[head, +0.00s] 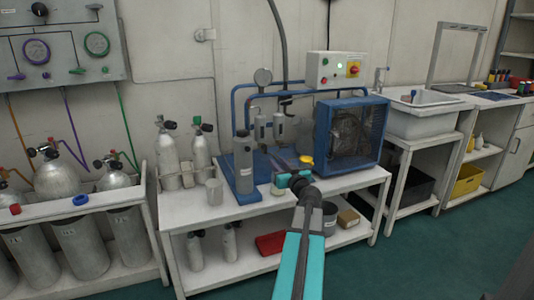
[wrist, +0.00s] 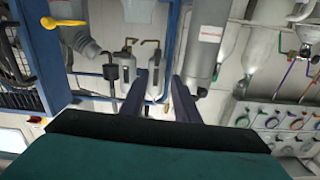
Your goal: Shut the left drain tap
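Two small silver separators stand side by side on the blue-piped compressor unit, the left one (head: 261,128) and the right one (head: 279,127). The wrist view is upside down, so the left separator (wrist: 153,76) is on the right there, close to one finger, and the right one (wrist: 125,72) is beside it.
A tall grey cylinder (head: 243,167) stands left of the separators; it is just beyond the right finger in the wrist view. A blue caged compressor (head: 350,135) is at right, with a yellow-topped part (head: 306,160) before it. The white bench (head: 190,212) has clear space at front left.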

